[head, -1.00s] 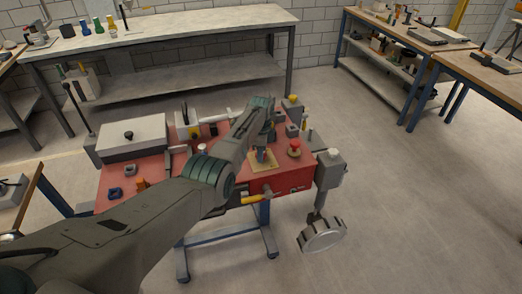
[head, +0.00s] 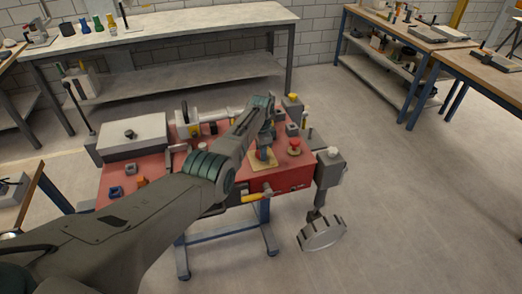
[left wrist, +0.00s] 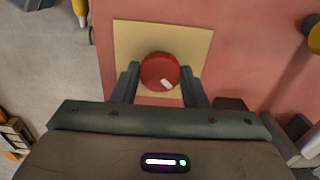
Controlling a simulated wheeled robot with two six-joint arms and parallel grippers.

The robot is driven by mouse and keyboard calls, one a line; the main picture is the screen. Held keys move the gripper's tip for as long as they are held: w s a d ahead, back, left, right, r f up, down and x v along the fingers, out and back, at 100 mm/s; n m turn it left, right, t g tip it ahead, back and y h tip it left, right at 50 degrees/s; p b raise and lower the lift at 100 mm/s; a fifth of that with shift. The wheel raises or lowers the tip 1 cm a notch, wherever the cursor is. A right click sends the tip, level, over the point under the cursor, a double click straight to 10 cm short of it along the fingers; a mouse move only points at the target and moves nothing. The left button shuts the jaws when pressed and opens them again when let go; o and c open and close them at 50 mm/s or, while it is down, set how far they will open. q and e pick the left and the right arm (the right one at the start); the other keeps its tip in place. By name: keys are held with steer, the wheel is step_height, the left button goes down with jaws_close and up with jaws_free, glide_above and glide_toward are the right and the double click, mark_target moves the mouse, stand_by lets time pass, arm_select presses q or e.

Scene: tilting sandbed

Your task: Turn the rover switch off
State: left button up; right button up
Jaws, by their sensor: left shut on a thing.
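The rover switch, a round red knob (left wrist: 160,72) with a short white mark, sits on a square tan plate (left wrist: 205,42) in the left wrist view. The white mark is on the lower right of the knob's face. My left gripper (left wrist: 160,78) has one finger on each side of the knob and is shut on it. In the head view the left gripper (head: 264,152) points down over the tan plate (head: 270,163) on the red rover deck (head: 225,146), and the arm and fingers hide the knob. My right gripper is not in view.
A red mushroom button (head: 295,144) stands close to the right of the gripper. A yellow-handled lever (head: 257,197) is on the rover's front side. A grey lidded box (head: 133,138) is at the deck's left. A wheel (head: 321,234) hangs at the right. Workbenches stand behind.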

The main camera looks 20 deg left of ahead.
arm_select(q)
steer(key=shift+w+r, duration=0.1)
steer(key=shift+r, duration=0.05)
steer(key=o, duration=1)
steer(key=shift+c, duration=0.2)
step_height(320, 180, up, 11)
steer(key=b, duration=0.1)
steer(key=shift+b, duration=0.3)
steer(key=shift+f, duration=0.2)
